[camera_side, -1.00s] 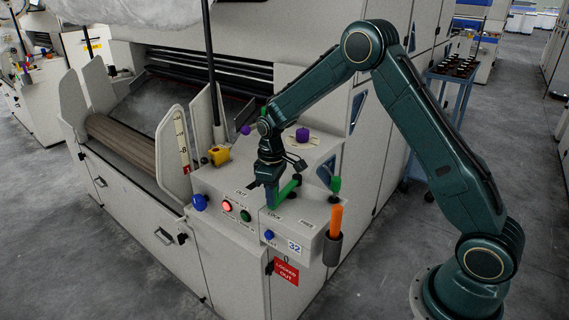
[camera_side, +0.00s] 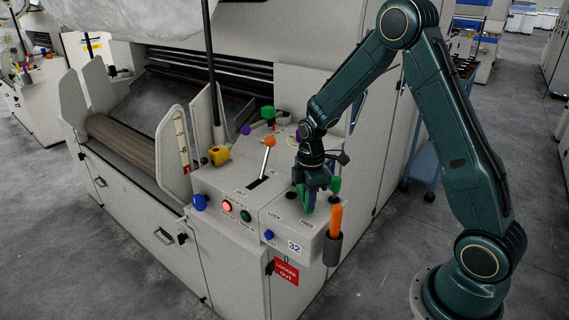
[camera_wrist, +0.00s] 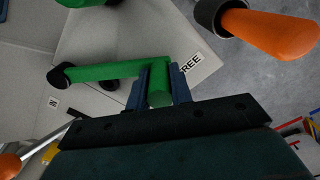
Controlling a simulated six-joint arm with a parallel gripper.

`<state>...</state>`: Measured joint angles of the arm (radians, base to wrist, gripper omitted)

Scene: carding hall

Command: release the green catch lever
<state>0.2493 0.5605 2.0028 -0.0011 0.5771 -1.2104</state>
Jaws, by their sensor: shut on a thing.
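The green catch lever (camera_wrist: 105,71) is a flat green bar with a dark pivot at its left end in the wrist view. Its upright grip stands between the two blue fingers of my gripper (camera_wrist: 160,88), which is shut on it. The lever's grip end lies next to the FREE label (camera_wrist: 191,63). In the side view my gripper (camera_side: 309,198) is low over the right part of the machine's sloping panel, and it hides most of the lever.
An orange-knobbed lever (camera_side: 268,143) stands in a slot left of my gripper. An orange handle (camera_side: 336,220) sits in a dark holder at the panel's right corner, near a green knob (camera_side: 335,185). A red lockout tag (camera_side: 286,271) hangs on the front.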

